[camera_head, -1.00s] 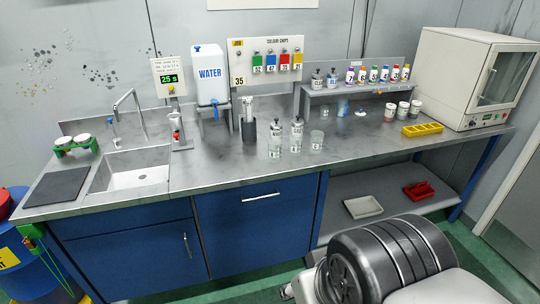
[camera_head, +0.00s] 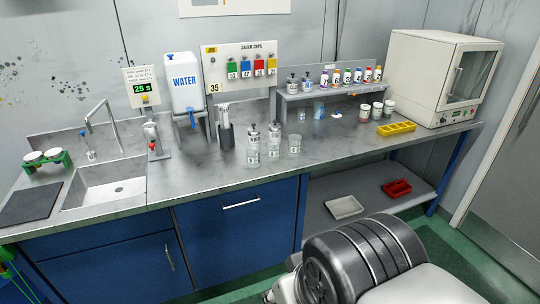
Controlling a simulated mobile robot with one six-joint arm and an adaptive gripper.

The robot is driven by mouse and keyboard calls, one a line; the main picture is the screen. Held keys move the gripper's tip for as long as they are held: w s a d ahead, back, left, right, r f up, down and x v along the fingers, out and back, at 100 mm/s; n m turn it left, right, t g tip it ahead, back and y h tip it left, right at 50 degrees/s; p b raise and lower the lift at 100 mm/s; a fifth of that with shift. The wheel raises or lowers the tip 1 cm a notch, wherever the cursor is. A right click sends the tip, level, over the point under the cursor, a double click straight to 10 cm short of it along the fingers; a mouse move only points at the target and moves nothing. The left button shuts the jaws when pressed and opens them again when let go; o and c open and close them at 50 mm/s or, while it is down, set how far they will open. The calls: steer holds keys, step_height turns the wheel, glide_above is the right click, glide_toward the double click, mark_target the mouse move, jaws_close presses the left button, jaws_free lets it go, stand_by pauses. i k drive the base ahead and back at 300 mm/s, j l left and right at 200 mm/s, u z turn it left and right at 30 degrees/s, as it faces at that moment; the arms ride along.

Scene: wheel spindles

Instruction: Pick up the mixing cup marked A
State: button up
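Several clear cups stand on the steel counter in the middle of the view. One clear cup (camera_head: 294,146) stands at the right of the group. Two more clear vessels, a left one (camera_head: 253,156) and a middle one (camera_head: 274,148), show dark-capped bottle shapes in or behind them; I cannot tell which. Small marks show on the vessels, but the letters are too small to read, so I cannot tell which is A. My gripper is not in view; only a dark, rounded part of my own body shows at the bottom right.
The steel counter (camera_head: 340,150) has a sink (camera_head: 112,190) at left. A water tank (camera_head: 185,83), dark holder (camera_head: 227,137), bottle shelf (camera_head: 335,92), yellow tray (camera_head: 396,128) and white oven (camera_head: 425,75) stand around it. The counter's front is mostly clear.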

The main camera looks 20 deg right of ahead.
mark_target(274, 150)
steer(key=i+l+u, duration=0.15)
steer(key=i, duration=0.35)
steer(key=i+l+u, duration=0.15)
steer(key=i+l, duration=0.2)
steer(key=i, duration=0.15)
steer(key=i+l+u, duration=0.15)
steer(key=i+l, duration=0.2)
steer(key=i, duration=0.15)
